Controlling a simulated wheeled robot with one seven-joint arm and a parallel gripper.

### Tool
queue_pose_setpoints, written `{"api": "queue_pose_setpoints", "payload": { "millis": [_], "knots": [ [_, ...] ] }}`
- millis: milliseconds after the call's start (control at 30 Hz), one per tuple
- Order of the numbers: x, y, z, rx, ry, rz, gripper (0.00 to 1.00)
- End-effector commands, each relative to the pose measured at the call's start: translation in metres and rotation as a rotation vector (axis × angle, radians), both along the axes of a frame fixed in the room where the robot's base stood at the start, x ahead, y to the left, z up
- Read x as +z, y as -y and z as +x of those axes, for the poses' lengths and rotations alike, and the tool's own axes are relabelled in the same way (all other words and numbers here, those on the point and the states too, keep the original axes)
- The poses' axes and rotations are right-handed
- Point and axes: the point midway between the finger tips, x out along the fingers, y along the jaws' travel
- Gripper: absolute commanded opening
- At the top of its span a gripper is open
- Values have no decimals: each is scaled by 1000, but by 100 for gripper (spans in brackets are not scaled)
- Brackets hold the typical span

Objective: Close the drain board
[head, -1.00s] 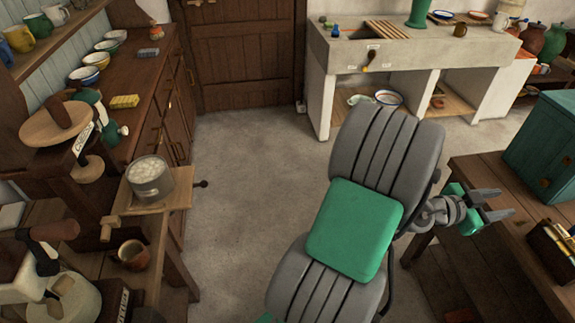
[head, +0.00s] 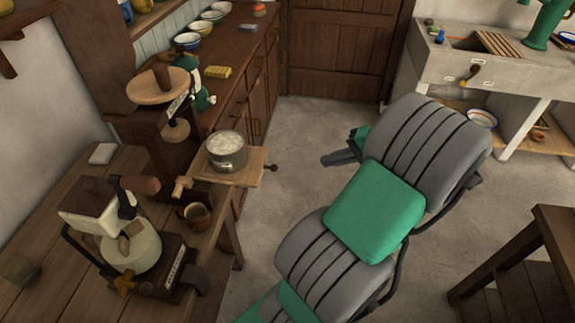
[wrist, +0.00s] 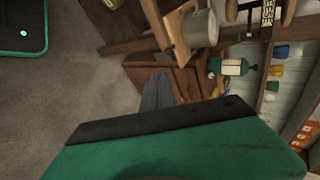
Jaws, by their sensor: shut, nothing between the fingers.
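A wooden board (head: 243,178) juts out from the left worktop in the head view, with a dark knob at its right end and a pale handle at its left. A grey pot (head: 228,160) with white contents stands on it. A slatted wooden board (head: 499,45) lies across the stone sink at the back right. I cannot tell from the picture which is the drain board. My gripper (head: 324,160) is shut and empty, right of the jutting board and apart from it. In the wrist view the closed fingers (wrist: 157,82) point towards this board (wrist: 174,25).
A stone sink (head: 430,62) is at the back right, and a dark table (head: 510,250) at the right. The floor between is clear.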

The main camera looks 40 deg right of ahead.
Motion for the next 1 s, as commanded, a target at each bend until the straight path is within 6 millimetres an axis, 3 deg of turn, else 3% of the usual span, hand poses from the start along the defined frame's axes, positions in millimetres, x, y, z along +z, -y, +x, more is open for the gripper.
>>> {"api": "queue_pose_setpoints", "payload": {
  "millis": [167,600,800,1000],
  "knots": [
    [-10,-9,9,40,0,-21,0],
    [-66,-40,73,34,-2,-19,0],
    [-70,-53,99,32,-1,-19,0],
    [-72,-55,105,28,-1,-20,0]
  ]
}}
